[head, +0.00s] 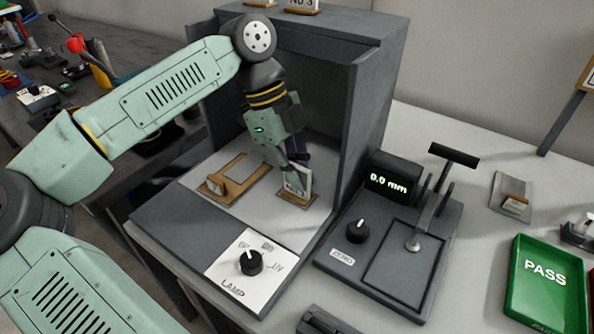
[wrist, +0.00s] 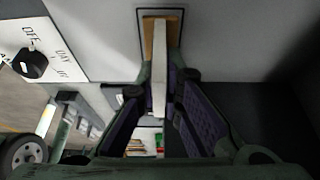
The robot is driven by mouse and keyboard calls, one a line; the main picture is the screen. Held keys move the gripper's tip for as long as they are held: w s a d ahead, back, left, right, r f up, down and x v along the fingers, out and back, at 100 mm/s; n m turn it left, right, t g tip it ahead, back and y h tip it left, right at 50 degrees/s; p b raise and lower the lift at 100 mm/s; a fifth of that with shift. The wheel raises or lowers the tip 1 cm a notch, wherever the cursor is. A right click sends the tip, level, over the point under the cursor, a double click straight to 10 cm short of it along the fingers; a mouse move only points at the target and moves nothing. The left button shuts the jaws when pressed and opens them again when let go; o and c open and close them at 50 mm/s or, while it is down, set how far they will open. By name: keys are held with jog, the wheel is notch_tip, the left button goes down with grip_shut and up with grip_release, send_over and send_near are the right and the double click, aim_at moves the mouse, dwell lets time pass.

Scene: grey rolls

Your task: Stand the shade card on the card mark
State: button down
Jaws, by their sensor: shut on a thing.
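The shade card (head: 298,180) is a pale, thin upright plate on a wooden foot (head: 298,197). It is inside the grey booth, right of the middle of its pale floor. My gripper (head: 291,165) reaches down into the booth and is shut on the card. In the wrist view the card (wrist: 159,70) shows edge-on between my fingers (wrist: 159,100), its wooden foot beyond. A dark outline, apparently the card mark (wrist: 139,30), frames the foot in the wrist view. I cannot tell whether the foot touches the floor. My fingers hide part of the card.
A wooden frame with a small label (head: 215,186) lies left of the card. The booth's right wall (head: 365,125) rises close by. The lamp knob (head: 250,262) is at the front. Outside right are a gauge reading 0.0 mm (head: 388,184) and a green PASS tray (head: 545,290).

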jog(key=c, duration=1.7)
grip_release()
jog(key=v, duration=1.2)
jog(key=shift+r+b, duration=0.1)
jog(key=shift+b, duration=0.2)
